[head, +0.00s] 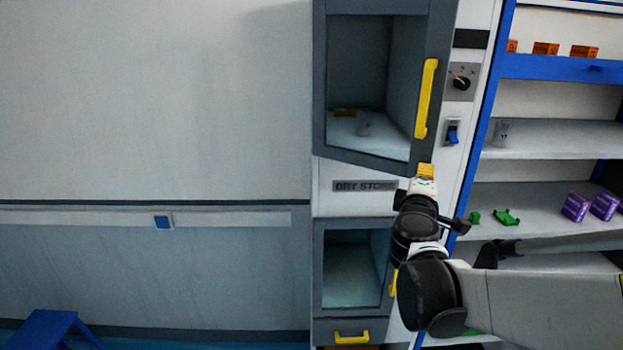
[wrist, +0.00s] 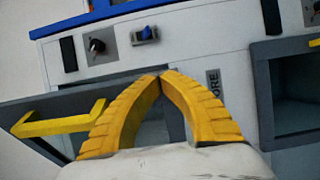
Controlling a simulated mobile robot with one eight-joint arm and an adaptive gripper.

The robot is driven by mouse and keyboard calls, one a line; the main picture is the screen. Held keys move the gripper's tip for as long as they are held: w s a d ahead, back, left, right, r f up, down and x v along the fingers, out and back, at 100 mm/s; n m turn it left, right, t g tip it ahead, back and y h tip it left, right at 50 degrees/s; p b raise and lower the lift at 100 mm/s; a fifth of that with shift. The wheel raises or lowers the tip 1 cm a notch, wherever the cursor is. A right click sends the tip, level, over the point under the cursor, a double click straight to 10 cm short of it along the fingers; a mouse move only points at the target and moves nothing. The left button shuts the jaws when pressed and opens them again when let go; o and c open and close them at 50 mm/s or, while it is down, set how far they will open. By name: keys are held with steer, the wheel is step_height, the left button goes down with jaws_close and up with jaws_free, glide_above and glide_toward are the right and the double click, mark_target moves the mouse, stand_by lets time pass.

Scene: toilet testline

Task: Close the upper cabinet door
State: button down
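The upper cabinet door (head: 320,80) has a grey frame, a large window and a yellow handle (head: 427,98) along its right side. In the head view its lower edge slants down to the right, so it appears to stand partly open. In the wrist view the door (wrist: 30,112) is at the left, with its yellow handle (wrist: 55,124). My gripper (head: 426,168) is just below the door's lower right corner; contact cannot be told. In the wrist view the yellow fingertips of my gripper (wrist: 162,77) meet, with nothing between them.
A lower cabinet door (head: 318,270) is below the DRY STORE label (head: 363,186). A black knob (head: 461,83) and a blue switch (head: 452,132) are on the panel right of the door. Shelves (head: 550,140) with small boxes stand at the right. A blue stool (head: 45,325) is at lower left.

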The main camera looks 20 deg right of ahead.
steer(key=b+x, duration=0.3)
steer(key=x, duration=1.3)
steer(key=shift+w+a+b, duration=0.2)
steer(key=shift+w+b, duration=0.2)
steer(key=shift+w, duration=0.1)
